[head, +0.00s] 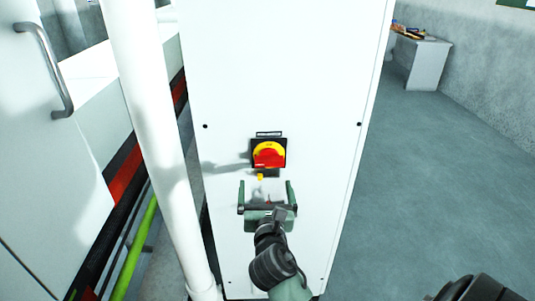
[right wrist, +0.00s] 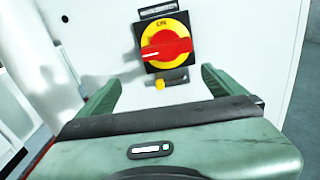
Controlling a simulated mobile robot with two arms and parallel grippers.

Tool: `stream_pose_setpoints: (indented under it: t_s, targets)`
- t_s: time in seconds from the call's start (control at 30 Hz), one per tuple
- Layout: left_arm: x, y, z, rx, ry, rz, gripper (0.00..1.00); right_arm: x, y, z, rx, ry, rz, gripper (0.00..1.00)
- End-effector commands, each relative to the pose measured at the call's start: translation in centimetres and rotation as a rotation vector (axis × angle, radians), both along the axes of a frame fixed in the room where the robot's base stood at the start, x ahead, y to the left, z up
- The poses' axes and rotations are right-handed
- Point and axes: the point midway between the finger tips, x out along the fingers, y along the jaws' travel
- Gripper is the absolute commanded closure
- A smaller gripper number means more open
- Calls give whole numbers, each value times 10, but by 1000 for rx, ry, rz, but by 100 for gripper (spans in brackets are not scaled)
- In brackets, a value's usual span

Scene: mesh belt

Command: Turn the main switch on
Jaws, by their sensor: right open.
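The main switch is a red rotary knob (head: 269,155) on a yellow disc with a black square plate, on the front of a white cabinet. In the right wrist view the red knob (right wrist: 165,47) lies roughly level, its white mark at the left end, and "ON" is printed above it on the yellow. A small yellow piece (right wrist: 160,85) sits just below the plate. My right gripper (head: 267,190) is open and empty, in front of the cabinet and just below the switch, fingers spread wide. In the wrist view its fingers (right wrist: 160,88) flank the area under the knob.
The white cabinet (head: 300,60) fills the middle. A white vertical pipe (head: 150,110) stands close on its left, with a green pipe (head: 135,250) and a handled door (head: 25,90) beyond. Open grey floor (head: 430,170) lies right; a small table (head: 425,65) stands at the back.

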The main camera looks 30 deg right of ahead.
Motion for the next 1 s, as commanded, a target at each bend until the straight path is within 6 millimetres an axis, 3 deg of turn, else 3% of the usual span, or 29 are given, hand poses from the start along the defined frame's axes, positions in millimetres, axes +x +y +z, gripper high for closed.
stream_pose_setpoints:
  t_s: [0.03,0.17,0.37,0.6,0.97,1.0]
  targets:
    - [0,-4,3,-4,1,0,64,-3,-4,17,-38,-6,-13,2]
    - [-1,-11,6,-13,1,-1,64,0,-11,30,-81,-8,-28,2]
    - [-2,-15,14,-18,2,-1,64,27,-27,30,-81,-6,-27,2]
    - [-1,-6,19,-7,2,0,64,54,-43,29,-79,-6,-26,2]
    - [-1,-3,20,-4,0,3,64,60,-47,27,-77,-6,-25,2]
    - [-1,-3,20,-4,0,3,64,60,-47,27,-77,-6,-25,7]
